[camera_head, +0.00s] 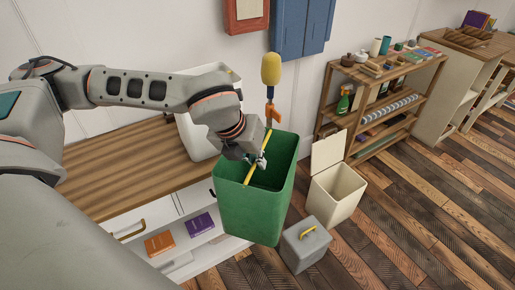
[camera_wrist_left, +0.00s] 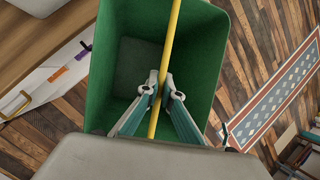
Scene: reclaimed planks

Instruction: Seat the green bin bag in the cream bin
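The green bin bag (camera_head: 256,205) is a deep, open-topped green box shape with a yellow bar (camera_head: 252,172) across its mouth. It is upright in front of the wooden counter. My left gripper (camera_head: 260,160) is at its mouth, with the fingers shut on the yellow bar; the left wrist view shows the fingertips (camera_wrist_left: 163,90) on either side of the bar and the bag's empty inside (camera_wrist_left: 137,70). The cream bin (camera_head: 337,195) stands on the floor to the right of the bag, with its lid raised and its mouth open. My right gripper is not in view.
A grey lidded box (camera_head: 304,246) with a yellow handle is on the floor in front of the cream bin. A wooden shelf (camera_head: 372,110) with bottles stands behind. The counter (camera_head: 130,165) is at left. Plank floor at right (camera_head: 430,215) is clear.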

